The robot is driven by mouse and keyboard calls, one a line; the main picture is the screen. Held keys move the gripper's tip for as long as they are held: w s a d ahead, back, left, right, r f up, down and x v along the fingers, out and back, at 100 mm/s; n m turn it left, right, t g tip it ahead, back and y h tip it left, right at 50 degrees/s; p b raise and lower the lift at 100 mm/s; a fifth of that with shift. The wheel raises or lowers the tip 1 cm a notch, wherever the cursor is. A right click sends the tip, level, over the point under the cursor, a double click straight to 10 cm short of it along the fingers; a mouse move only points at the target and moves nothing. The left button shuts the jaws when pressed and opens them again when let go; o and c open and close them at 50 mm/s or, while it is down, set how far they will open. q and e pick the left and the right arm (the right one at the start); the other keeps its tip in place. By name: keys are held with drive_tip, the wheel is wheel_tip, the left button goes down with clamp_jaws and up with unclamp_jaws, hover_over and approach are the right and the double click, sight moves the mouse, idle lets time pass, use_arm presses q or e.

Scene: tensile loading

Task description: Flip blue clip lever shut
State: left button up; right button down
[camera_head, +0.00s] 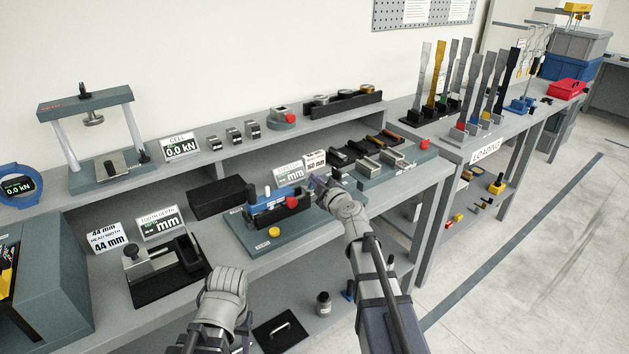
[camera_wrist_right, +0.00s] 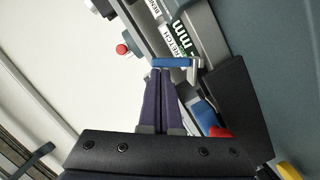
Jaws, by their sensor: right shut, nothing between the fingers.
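The blue clip lever (camera_wrist_right: 172,62) shows in the right wrist view as a short blue bar beside a pale metal post. My right gripper (camera_wrist_right: 160,74) is shut and empty, with its dark purple fingertips right at the bar's near edge. I cannot tell whether they touch it. In the head view, a fixture with a blue body (camera_head: 270,204) and a red knob (camera_head: 292,202) stands on a green-grey base plate. My right gripper (camera_head: 317,182) is just right of it there. The lever is too small to make out in that view. My left arm shows at the bottom, without its fingers.
A STRETCH display (camera_head: 289,174) stands behind the fixture. A yellow puck (camera_head: 274,231) lies on the front of the plate. A black block (camera_head: 217,197) is to the left, and small specimen fixtures (camera_head: 368,167) are to the right.

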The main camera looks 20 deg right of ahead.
drive_tip(key=shift+d, duration=0.1)
drive_tip(key=shift+w+d+m, duration=0.15)
drive_tip(key=shift+d+m, duration=0.15)
drive_tip(key=shift+m, duration=0.4)
drive_tip(key=shift+w+d+f+m+g+p, duration=0.1)
drive_tip(key=shift+d+m+g+p, duration=0.25)
drive_tip(key=shift+m, duration=0.25)
drive_tip(key=shift+a, duration=0.1)
drive_tip(key=s+r+p, duration=0.5)
drive_tip(key=s, duration=0.5)
drive_tip(key=shift+s+d+r, duration=0.15)
drive_tip(key=shift+d+r, duration=0.05)
drive_tip(key=shift+r, duration=0.05)
